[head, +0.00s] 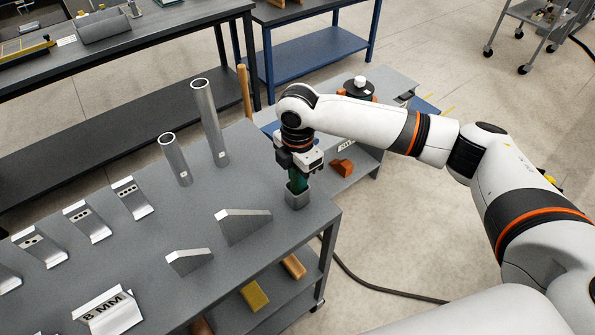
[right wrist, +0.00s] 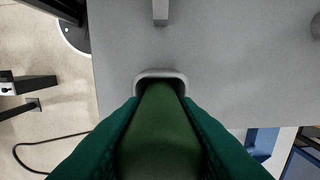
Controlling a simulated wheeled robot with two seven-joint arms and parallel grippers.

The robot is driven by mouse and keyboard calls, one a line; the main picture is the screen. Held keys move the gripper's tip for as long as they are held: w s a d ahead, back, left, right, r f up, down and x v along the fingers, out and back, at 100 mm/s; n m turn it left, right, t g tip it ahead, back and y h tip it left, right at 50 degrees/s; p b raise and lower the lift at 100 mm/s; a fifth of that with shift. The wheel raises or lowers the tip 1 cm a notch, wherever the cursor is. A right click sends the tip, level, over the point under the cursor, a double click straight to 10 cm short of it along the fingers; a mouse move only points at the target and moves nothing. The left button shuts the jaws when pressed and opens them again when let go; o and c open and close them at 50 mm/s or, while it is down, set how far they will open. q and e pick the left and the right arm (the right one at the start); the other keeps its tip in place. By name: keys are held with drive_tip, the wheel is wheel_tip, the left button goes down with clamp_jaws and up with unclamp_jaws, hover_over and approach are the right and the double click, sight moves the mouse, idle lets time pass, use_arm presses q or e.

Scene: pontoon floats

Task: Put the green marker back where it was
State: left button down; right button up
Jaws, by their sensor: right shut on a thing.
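The green marker (head: 297,183) is upright in my right gripper (head: 299,174), above the grey holder (head: 297,199) near the table's right edge. In the right wrist view the green marker (right wrist: 158,135) runs between the teal fingers of my right gripper (right wrist: 160,150), which is shut on it. Its far end appears inside the dark opening of the holder (right wrist: 160,73); how deep it sits is hidden. My left gripper is not in view.
On the grey table (head: 130,260), two grey tubes (head: 210,120) stand at the back, angled metal brackets (head: 240,225) lie left of the holder, and a block marked "8 MM" (head: 107,309) is in front. A lower shelf (head: 285,300) holds yellow and orange pieces.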

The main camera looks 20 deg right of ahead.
drive_tip(key=o, duration=1)
drive_tip(key=shift+f, duration=0.1)
drive_tip(key=shift+c, duration=0.2)
wheel_tip(320, 180, up, 12)
drive_tip(key=shift+r+b, duration=0.15)
drive_tip(key=shift+b, duration=1.05)
